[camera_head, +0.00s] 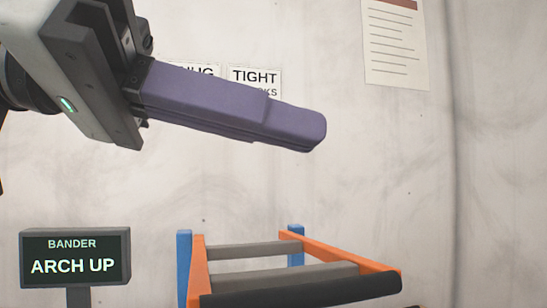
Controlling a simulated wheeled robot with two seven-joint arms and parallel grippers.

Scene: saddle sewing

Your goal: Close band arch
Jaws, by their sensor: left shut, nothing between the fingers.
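The band arch (372,263) is an orange frame with grey crossbars and a thick black bar along its near edge. It stands raised between two blue posts at the bottom middle. The bander sign (75,266) at the lower left reads "BANDER ARCH UP". My left gripper (318,132) comes in from the upper left, with its purple fingers together and nothing between them. Its fingertips are above the arch in the picture and apart from it. The lower part of the bander is out of frame. My right gripper is not in view.
A pale wall fills the background. Two wall labels hang behind my left fingers; the one reading "TIGHT" (254,77) is partly covered. A paper sheet (396,45) hangs at the upper right. The space right of my fingertips looks clear.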

